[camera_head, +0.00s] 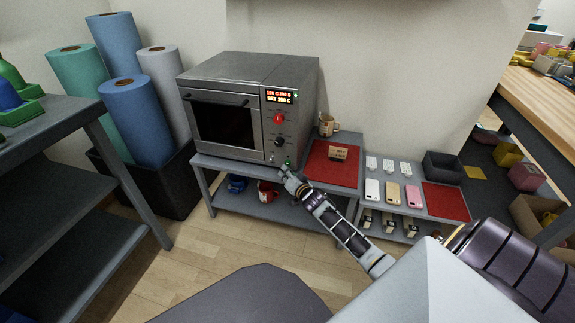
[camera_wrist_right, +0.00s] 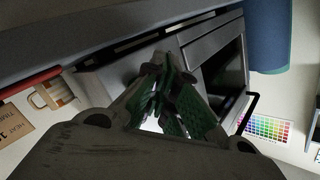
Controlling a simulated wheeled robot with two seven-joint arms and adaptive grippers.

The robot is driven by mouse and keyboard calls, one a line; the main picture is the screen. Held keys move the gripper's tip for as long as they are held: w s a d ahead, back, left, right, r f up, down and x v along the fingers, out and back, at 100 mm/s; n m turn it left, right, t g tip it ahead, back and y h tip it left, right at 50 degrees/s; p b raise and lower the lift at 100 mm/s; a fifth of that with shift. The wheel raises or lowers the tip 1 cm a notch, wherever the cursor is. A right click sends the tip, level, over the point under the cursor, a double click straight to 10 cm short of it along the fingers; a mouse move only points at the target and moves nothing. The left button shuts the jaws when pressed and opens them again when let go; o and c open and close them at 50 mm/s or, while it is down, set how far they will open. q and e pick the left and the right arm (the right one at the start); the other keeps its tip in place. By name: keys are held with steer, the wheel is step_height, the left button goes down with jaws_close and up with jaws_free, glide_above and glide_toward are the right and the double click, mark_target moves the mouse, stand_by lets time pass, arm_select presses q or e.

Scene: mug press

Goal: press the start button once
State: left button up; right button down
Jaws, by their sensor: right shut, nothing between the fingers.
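A grey press oven (camera_head: 250,75) stands on a low bench, with its dark door window at the left and a control panel at the right. The panel has a lit display (camera_head: 279,96), a red knob (camera_head: 279,118) and a black knob (camera_head: 279,142). A small green-lit start button (camera_head: 289,163) shows low on the panel. My right gripper (camera_head: 285,170) is shut and empty, its tips just below the button; I cannot tell whether they touch it. In the right wrist view the gripper (camera_wrist_right: 157,78) points at the oven front and hides the button. My left gripper is out of view.
A mug (camera_head: 328,124) and a small box (camera_head: 339,153) stand beside the oven, the box on a red mat (camera_head: 322,170). Phone cases (camera_head: 392,191) lie further right. Fabric rolls (camera_head: 134,115) stand at the left. The floor (camera_head: 180,265) in front is clear.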

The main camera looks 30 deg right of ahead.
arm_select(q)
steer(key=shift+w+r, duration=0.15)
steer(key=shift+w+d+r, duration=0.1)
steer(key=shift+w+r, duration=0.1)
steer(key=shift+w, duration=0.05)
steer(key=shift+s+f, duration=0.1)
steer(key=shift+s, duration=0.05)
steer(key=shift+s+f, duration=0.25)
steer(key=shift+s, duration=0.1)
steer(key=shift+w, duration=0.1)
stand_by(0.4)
arm_select(e)
steer(key=shift+w+d+r+p, duration=0.1)
steer(key=shift+w+d+p, duration=0.2)
steer(key=shift+d, duration=0.05)
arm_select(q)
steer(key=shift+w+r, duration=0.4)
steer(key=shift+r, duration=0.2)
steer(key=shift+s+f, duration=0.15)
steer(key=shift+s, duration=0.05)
